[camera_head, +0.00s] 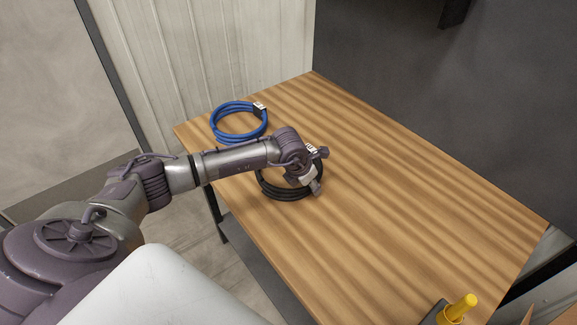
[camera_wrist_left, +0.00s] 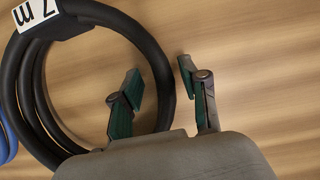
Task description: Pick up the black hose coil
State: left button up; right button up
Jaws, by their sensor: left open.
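The black hose coil (camera_head: 284,194) lies flat on the wooden table, partly hidden by my left arm in the head view. In the left wrist view the coil (camera_wrist_left: 159,60) fills the left side, with a white label (camera_wrist_left: 34,12) at its top. My left gripper (camera_head: 319,170) is over the coil's right side, open. In the left wrist view the gripper (camera_wrist_left: 158,80) has one finger over the inside of the ring and one outside it. The coil's right strand shows between the fingers. I cannot tell how far the fingertips are above the table. My right gripper is not in view.
A blue hose coil (camera_head: 239,138) with a white tag lies behind the black one at the table's far left corner. A yellow object (camera_head: 459,308) on a dark base stands at the near edge. The right and middle of the wooden table (camera_head: 420,210) are clear.

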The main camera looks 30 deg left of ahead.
pick_arm(q)
grip_shut()
jog(key=shift+w, duration=0.1)
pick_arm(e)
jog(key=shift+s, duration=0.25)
pick_arm(q)
jog(key=shift+r, duration=0.1)
